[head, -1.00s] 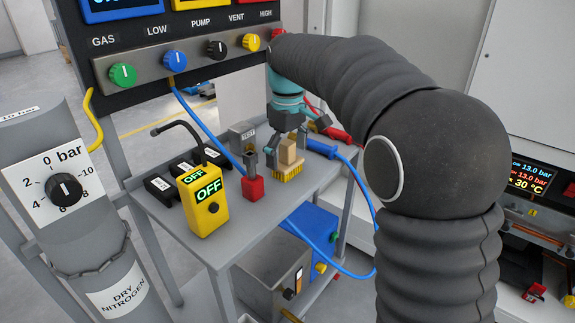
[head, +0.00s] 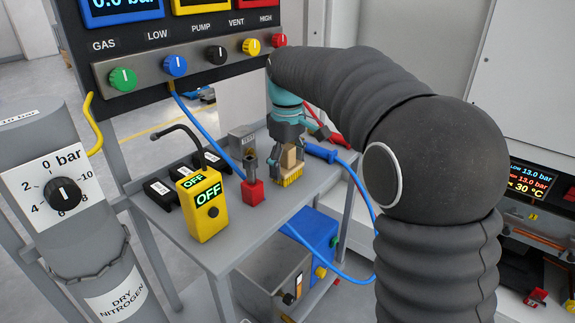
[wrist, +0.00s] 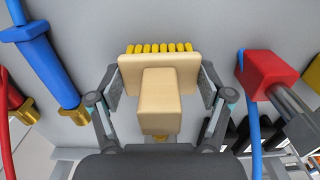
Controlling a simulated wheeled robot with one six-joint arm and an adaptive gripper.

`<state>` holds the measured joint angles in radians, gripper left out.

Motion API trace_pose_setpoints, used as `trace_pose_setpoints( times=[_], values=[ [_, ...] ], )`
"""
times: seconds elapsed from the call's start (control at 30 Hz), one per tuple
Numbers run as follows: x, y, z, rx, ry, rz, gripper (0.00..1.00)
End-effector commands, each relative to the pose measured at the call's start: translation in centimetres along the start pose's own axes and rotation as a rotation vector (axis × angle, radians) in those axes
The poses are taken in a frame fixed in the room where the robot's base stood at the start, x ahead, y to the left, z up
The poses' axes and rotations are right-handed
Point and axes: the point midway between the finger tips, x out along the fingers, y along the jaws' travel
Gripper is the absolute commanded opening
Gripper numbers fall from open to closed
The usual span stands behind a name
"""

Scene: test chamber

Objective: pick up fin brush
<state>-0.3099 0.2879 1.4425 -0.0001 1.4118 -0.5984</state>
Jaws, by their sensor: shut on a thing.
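The fin brush has a tan block body (head: 291,158) and yellow bristles (head: 289,180) pointing down, at the back right part of the grey cart top (head: 232,222). My gripper (head: 290,156) reaches down from above with its fingers on both sides of the block. In the wrist view the brush's tan block and handle (wrist: 158,88) sit between the two fingers, with a row of yellow bristles showing beyond. My gripper is shut on the brush. The bristles are at or very near the cart top; I cannot tell whether they touch it.
A red block with a metal cylinder (head: 252,192) stands just left of the brush. A yellow box reading OFF (head: 202,205) and black items (head: 160,190) are further left. A blue-handled hose (head: 322,152) lies to the right. The gauge panel (head: 190,60) rises behind.

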Motion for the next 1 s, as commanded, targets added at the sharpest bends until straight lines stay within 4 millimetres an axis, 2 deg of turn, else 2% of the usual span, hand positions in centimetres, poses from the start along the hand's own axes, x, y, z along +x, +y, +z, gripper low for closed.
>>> trace_pose_setpoints(
  times=[0.17, 0.33, 0.7, 1.0],
  values=[
    [-1.4, 0.0, -0.1, 0.0, 0.002, 0.002, 0.41],
    [-4.5, 0.1, -0.1, 0.0, 0.004, 0.003, 0.41],
    [-8.9, 5.8, 5.9, 0.004, 0.002, 0.002, 0.41],
    [-10.7, 7.9, 8.1, 0.001, 0.001, 0.001, 0.41]
  ],
)
